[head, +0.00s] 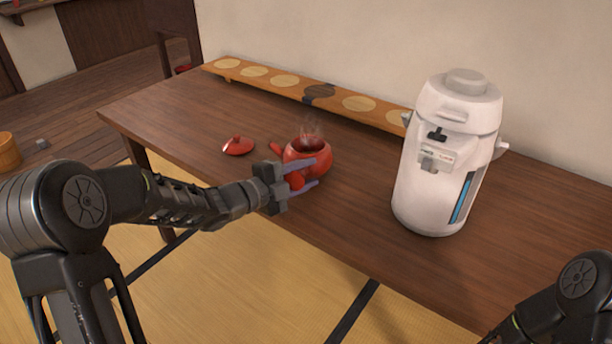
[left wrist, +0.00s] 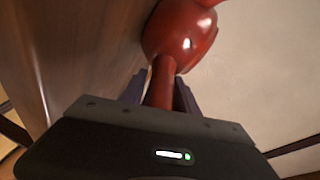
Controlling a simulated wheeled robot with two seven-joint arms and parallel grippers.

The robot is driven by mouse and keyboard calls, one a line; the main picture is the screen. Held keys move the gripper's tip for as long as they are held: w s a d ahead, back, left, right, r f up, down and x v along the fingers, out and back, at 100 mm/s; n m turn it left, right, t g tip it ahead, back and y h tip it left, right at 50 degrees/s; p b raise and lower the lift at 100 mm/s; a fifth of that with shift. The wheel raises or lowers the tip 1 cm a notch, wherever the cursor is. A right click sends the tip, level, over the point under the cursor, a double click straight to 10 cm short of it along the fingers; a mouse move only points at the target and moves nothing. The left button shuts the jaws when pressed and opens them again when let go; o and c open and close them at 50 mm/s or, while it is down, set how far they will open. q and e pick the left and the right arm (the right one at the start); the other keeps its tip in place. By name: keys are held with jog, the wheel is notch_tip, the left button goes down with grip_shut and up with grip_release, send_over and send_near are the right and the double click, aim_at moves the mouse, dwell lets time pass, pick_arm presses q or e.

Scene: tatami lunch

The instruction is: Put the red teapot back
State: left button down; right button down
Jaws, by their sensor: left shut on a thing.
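The red teapot (head: 308,153) is upright and lidless, with steam rising from its open top. It is at the middle of the brown table, its spout to the left. My left gripper (head: 316,173) is shut on its handle, which also shows between the fingers in the left wrist view (left wrist: 161,84). I cannot tell whether the teapot's base touches the table. The red lid (head: 238,147) lies on the table to the left of the teapot. My right gripper is out of view; only part of that arm shows at bottom right.
A long wooden board (head: 337,98) with several pale round spots and one dark one runs along the table's back edge. A white hot-water dispenser (head: 447,155) stands right of the teapot. The table (head: 180,112) is clear at its left end and front right.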

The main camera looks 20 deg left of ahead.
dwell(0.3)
pick_arm(q)
jog(key=shift+f, duration=0.2)
jog(key=c, duration=0.9)
grip_release()
jog(key=shift+s+a+r, duration=0.1)
jog(key=shift+r, duration=0.1)
jog(key=p+v, duration=0.1)
jog(key=v, duration=1)
jog(key=shift+s+a, duration=0.2)
jog(key=shift+s, duration=0.1)
